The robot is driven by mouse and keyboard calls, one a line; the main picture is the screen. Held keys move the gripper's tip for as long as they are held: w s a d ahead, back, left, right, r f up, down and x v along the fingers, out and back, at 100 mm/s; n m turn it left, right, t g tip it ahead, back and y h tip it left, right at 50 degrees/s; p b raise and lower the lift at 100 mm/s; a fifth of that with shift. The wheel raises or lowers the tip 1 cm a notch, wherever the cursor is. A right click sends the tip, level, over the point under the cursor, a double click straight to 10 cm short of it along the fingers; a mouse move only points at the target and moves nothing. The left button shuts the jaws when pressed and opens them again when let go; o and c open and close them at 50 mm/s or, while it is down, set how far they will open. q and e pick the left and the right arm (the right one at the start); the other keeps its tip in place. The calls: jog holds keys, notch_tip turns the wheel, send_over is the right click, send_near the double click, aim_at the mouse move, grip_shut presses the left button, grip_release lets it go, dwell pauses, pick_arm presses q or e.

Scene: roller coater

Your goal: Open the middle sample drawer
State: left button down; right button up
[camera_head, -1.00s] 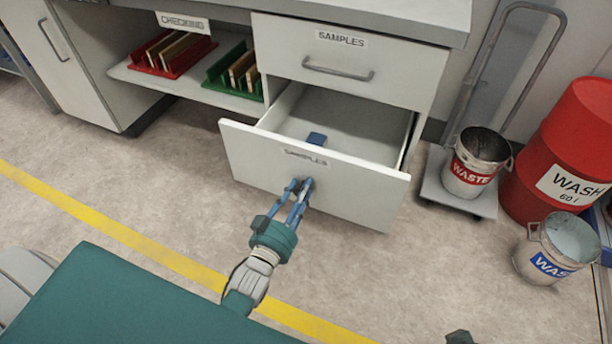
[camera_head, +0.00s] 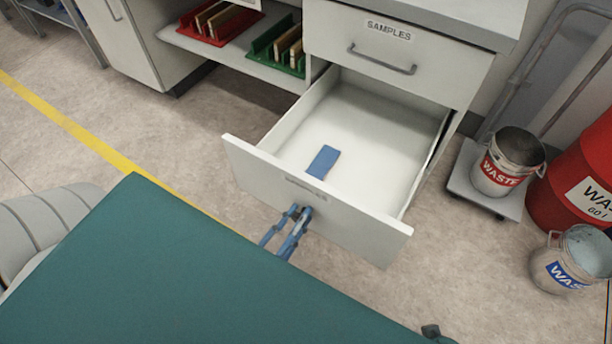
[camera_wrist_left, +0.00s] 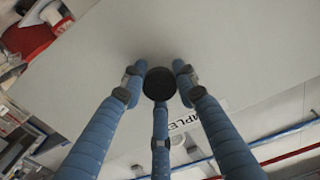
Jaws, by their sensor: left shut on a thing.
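The middle sample drawer (camera_head: 350,220), white with a SAMPLES label on its front, is pulled well out below the closed top SAMPLES drawer (camera_head: 400,62). A flat blue piece (camera_head: 323,161) lies inside on the otherwise bare drawer floor. My left gripper (camera_head: 300,211) is shut at the middle of the drawer front. My right gripper is not in view.
A red rack (camera_head: 215,25) and a green rack (camera_head: 277,50) stand on the shelf at left. The waste bucket (camera_head: 497,175), red drum (camera_head: 570,170) and wash bucket (camera_head: 575,262) stand at right. Floor is clear between the drawer and the buckets.

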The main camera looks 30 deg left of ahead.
pick_arm(q)
jog(key=shift+s, duration=0.25)
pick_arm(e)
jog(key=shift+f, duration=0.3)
pick_arm(q)
jog(key=c, duration=1.3)
grip_release()
jog(key=shift+c, duration=0.2)
jog(key=s, duration=1.2)
jog(key=shift+a, duration=0.2)
